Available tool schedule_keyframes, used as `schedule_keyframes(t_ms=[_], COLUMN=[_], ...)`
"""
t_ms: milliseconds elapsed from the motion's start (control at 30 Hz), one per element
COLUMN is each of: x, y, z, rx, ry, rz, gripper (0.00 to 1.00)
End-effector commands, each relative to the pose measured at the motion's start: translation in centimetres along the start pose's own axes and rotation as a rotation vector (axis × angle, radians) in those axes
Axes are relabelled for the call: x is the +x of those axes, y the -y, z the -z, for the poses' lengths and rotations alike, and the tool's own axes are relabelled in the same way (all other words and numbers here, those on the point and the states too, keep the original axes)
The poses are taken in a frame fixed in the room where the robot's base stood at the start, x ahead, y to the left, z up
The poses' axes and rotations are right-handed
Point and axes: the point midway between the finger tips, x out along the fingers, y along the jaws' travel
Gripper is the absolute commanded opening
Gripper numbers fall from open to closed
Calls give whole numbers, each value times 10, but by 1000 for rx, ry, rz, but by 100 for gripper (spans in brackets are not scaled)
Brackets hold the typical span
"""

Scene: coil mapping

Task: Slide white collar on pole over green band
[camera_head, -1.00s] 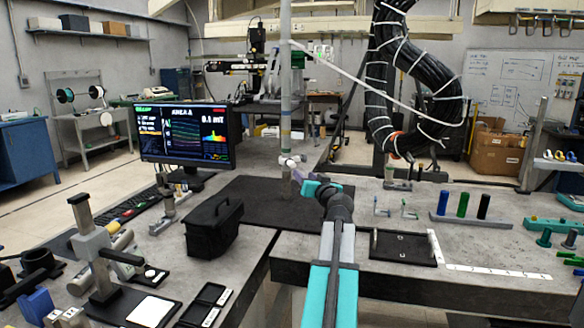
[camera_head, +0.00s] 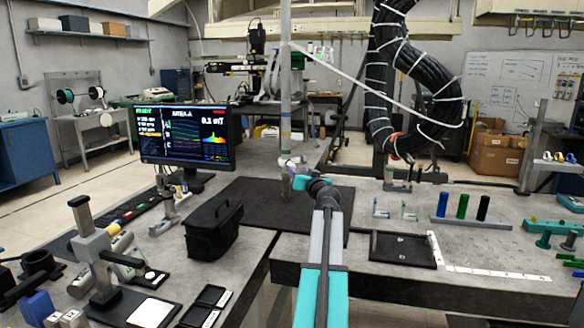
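A slim grey pole (camera_head: 285,80) stands upright from a dark mat on the bench. Faint coloured bands show on it, one looking greenish (camera_head: 285,136), but they are small and hard to tell apart. The white collar (camera_head: 288,160) sits around the pole below those bands, with a small part sticking out to the right. My gripper (camera_head: 291,180) is at the pole, just under the collar, at the end of my teal and grey arm. The wrist hides its fingers, so I cannot tell whether they touch or grip the collar.
A white cable (camera_head: 375,79) runs from the pole to a thick black cable bundle (camera_head: 408,75) at the right. A monitor (camera_head: 184,136) and a black case (camera_head: 213,228) stand to the left. The dark mat (camera_head: 250,192) around the pole is mostly clear.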

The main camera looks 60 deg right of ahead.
Motion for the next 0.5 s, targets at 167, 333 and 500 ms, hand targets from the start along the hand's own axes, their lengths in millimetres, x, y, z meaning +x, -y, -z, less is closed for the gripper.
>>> schedule_keyframes(t_ms=[167,333,500], x=[19,35,51], y=[-1,0,0], z=[1,1,1], rx=[0,0,0], ry=[0,0,0], rz=[0,1,0], gripper=[38,38,38])
